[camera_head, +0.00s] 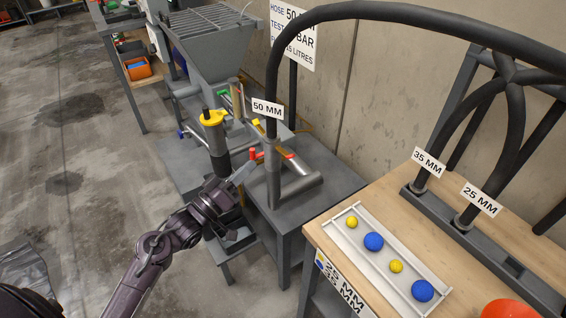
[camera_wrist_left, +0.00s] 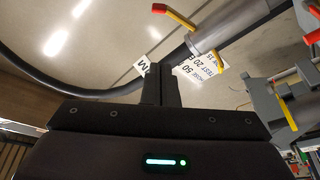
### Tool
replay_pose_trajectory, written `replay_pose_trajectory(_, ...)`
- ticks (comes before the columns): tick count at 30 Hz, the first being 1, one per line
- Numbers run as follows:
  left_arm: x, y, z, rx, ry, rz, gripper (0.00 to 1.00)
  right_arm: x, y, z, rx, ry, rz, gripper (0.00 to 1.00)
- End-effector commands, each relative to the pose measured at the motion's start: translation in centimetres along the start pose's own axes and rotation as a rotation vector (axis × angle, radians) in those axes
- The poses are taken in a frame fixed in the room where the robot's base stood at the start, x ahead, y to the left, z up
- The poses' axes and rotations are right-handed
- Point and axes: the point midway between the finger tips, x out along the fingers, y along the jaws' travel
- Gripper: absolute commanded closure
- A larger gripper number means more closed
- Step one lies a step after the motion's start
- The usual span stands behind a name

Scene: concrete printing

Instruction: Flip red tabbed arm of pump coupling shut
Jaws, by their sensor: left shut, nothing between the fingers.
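The pump coupling (camera_head: 272,150) is on the grey pipe end below the 50 MM sign. A red tab (camera_head: 253,153) shows on its left side, close to my left gripper; a smaller red piece shows on its right side. My left gripper (camera_head: 243,174) is shut and empty, just below and left of the red tab; I cannot tell whether they touch. In the left wrist view the closed fingers (camera_wrist_left: 161,84) point up toward a grey pipe. A yellow arm with a red tab (camera_wrist_left: 159,8) sticks out from that pipe. My right gripper is not in view.
A grey hopper pump (camera_head: 208,42) and a yellow-capped post (camera_head: 212,118) stand behind and left of the coupling. A thick black hose (camera_head: 400,10) arches overhead. A wooden table with a white tray (camera_head: 345,236) of balls is at right. Open concrete floor lies left.

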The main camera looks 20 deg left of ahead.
Motion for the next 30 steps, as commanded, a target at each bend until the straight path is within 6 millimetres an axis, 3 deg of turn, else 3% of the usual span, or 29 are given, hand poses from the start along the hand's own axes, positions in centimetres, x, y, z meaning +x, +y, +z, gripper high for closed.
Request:
replay_pose_trajectory(14,0.7,0.6,-0.5,-0.003,0.006,0.016,1.0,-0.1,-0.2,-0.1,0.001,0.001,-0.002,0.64)
replay_pose_trajectory(17,1.8,0.7,-0.6,-0.003,0.007,0.018,1.0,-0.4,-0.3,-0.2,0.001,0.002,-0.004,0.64)
replay_pose_trajectory(30,10.5,0.7,-0.3,-0.006,0.003,0.014,1.0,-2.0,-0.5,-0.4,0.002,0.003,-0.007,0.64)
